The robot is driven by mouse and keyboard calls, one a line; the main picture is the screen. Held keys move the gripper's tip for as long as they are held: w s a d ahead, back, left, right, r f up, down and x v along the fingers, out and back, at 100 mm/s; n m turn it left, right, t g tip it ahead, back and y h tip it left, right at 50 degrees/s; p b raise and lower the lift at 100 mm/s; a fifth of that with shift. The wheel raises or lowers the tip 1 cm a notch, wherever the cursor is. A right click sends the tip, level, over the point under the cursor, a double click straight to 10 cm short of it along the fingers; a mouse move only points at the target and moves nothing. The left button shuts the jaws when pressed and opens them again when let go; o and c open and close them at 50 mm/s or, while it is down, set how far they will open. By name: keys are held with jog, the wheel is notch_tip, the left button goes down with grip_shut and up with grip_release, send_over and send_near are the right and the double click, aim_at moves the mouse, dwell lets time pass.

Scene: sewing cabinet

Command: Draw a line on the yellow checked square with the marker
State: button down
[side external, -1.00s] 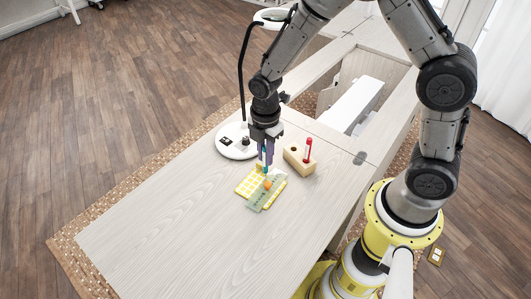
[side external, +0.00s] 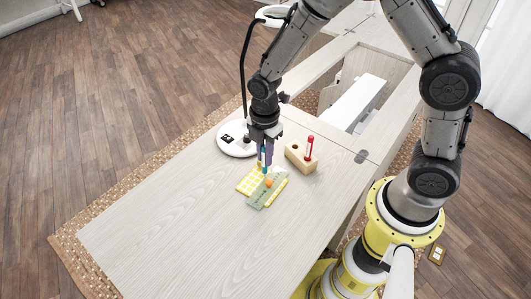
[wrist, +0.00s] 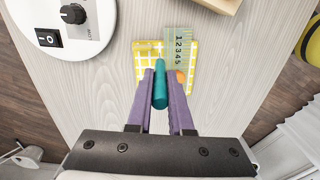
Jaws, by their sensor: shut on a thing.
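My gripper (side external: 265,158) has purple fingers and is shut on a teal marker (wrist: 160,88), held roughly upright above the cloth. The yellow checked square (side external: 247,184) lies flat on the cabinet top. A greenish clear ruler (side external: 260,196) with numbers lies across its right part, with an orange knob (side external: 268,183) on it. In the wrist view the marker is over the square, left of the ruler (wrist: 181,50). The marker's tip is too small to tell whether it touches the cloth.
A wooden block (side external: 298,157) with a red marker (side external: 310,146) standing in it is right of my gripper. A white round lamp base (side external: 236,140) with a dark stem stands behind left. The front of the cabinet top (side external: 180,220) is clear.

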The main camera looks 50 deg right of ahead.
jog(key=shift+s+a, duration=0.15)
jog(key=shift+a, duration=1.35)
jog(key=shift+s+a, duration=0.1)
jog(key=shift+a, duration=1.4)
dwell(3.0)
jog(key=shift+r, duration=0.25)
jog(key=shift+d+f, duration=0.1)
jog(key=shift+f, duration=0.15)
dwell(1.5)
